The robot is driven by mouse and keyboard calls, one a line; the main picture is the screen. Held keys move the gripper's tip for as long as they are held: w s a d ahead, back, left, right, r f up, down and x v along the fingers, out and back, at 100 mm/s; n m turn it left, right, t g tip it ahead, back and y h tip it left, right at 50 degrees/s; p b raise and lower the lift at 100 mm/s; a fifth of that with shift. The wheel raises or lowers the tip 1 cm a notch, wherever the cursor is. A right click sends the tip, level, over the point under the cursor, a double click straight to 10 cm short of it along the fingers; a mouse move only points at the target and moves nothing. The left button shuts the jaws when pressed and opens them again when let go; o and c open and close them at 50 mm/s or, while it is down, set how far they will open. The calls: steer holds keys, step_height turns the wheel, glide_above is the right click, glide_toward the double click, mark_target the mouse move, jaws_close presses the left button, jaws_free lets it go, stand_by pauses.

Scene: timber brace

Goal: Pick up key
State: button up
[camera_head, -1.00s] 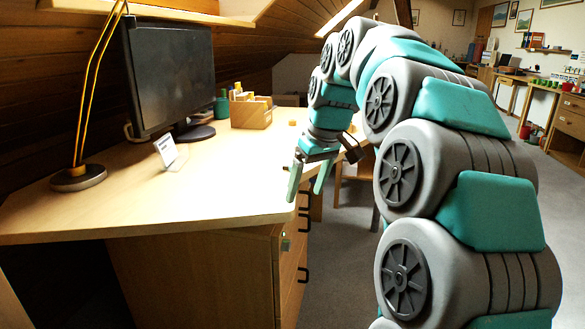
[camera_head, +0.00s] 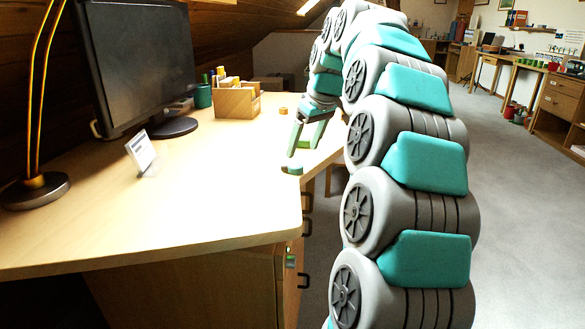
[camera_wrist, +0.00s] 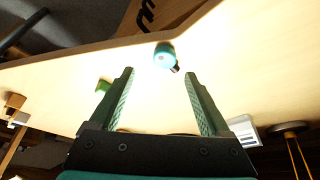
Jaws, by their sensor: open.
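A small teal rounded piece with a short dark stub (camera_wrist: 164,55) lies on the desk near its front edge in the wrist view. It may be the key, but its shape is not clear. In the head view a small green piece (camera_head: 291,169) shows at the desk corner, just below my gripper. My gripper (camera_head: 303,150) is open and empty above the desk, fingers pointing down. In the wrist view the teal piece is just beyond the gap between my fingertips (camera_wrist: 159,73). A small green item (camera_wrist: 103,86) lies left of the fingers.
The desk (camera_head: 215,180) carries a monitor (camera_head: 140,65), a lamp (camera_head: 35,190), a card stand (camera_head: 141,153), a wooden organizer (camera_head: 237,102) and a small orange item (camera_head: 283,111). A small green-and-white fitting (camera_head: 290,261) is on the drawer cabinet. The desk's middle is clear.

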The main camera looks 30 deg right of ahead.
mark_target(296, 166)
steer(key=shift+w+a+f, duration=0.1)
steer(key=shift+a+f, duration=0.05)
steer(key=shift+f, duration=0.4)
steer(key=shift+a+f, duration=0.15)
steer(key=shift+f, duration=0.35)
steer(key=shift+x, duration=1.6)
steer(key=shift+a, duration=0.1)
steer(key=shift+c, duration=0.2)
jaws_close()
